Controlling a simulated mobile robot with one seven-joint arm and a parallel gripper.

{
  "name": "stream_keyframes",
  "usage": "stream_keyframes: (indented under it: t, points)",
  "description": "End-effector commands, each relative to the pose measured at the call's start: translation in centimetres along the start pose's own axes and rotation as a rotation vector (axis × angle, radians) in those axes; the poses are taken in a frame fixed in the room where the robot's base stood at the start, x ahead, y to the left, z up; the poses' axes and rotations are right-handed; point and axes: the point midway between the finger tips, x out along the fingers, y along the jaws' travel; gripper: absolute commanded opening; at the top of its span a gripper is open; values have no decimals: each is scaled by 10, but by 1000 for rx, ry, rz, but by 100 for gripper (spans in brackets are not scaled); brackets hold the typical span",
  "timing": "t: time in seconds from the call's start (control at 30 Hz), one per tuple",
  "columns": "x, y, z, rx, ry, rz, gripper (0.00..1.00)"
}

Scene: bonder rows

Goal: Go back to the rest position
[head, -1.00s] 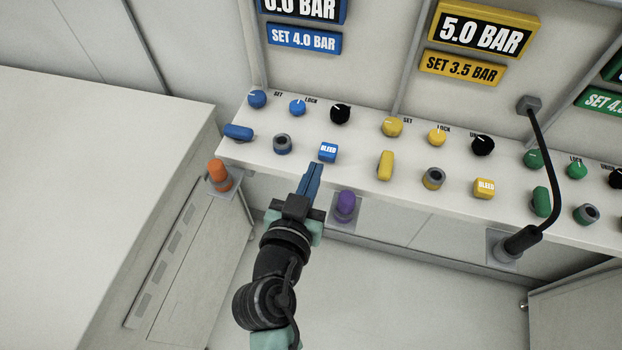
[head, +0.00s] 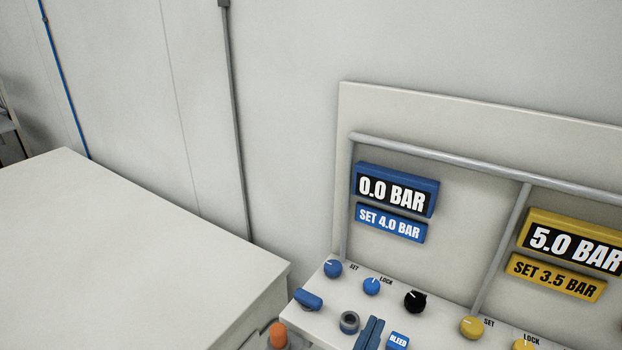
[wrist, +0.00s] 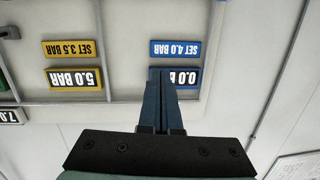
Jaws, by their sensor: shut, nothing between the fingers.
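My gripper (head: 375,322) shows at the bottom of the head view as two blue fingers, shut and empty. The fingers appear in front of the panel shelf, just left of the blue BLEED button (head: 398,341); I cannot tell the gap between them. In the wrist view my gripper (wrist: 161,74) points at the panel, its fingers partly covering the blue 0.0 BAR display (wrist: 187,78). The rest of my arm is out of the head view.
The control shelf (head: 318,325) carries blue, black and yellow knobs. An orange knob (head: 278,335) stands at its left end. A yellow 5.0 BAR display (head: 570,243) is on the right. A large pale cabinet top (head: 120,250) lies left. The wall above is bare.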

Motion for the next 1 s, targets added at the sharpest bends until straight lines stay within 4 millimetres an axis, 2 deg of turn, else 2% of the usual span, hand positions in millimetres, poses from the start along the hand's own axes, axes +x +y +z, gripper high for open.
stream_keyframes:
  t: [0.03, 0.13, 0.23, 0.3, 0.37, 0.4, 0.5, 0.6, 0.7, 0.83, 1.0]
  points:
    - [3, -13, -38, 25, 60, -42, 0]
    - [1, -37, -112, 59, 176, -138, 0]
    - [-15, -57, -186, 85, 305, -233, 0]
    - [-33, -67, -235, 99, 403, -295, 0]
    - [-53, -74, -276, 106, 493, -347, 0]
    - [-68, -76, -302, 112, 553, -379, 0]
    - [-106, -79, -355, 116, 692, -444, 0]
    - [-140, -78, -391, 117, 804, -489, 0]
    - [-162, -76, -411, 117, 878, -514, 0]
    - [-175, -74, -421, 115, 916, -527, 0]
    - [-175, -74, -421, 114, 917, -528, 0]
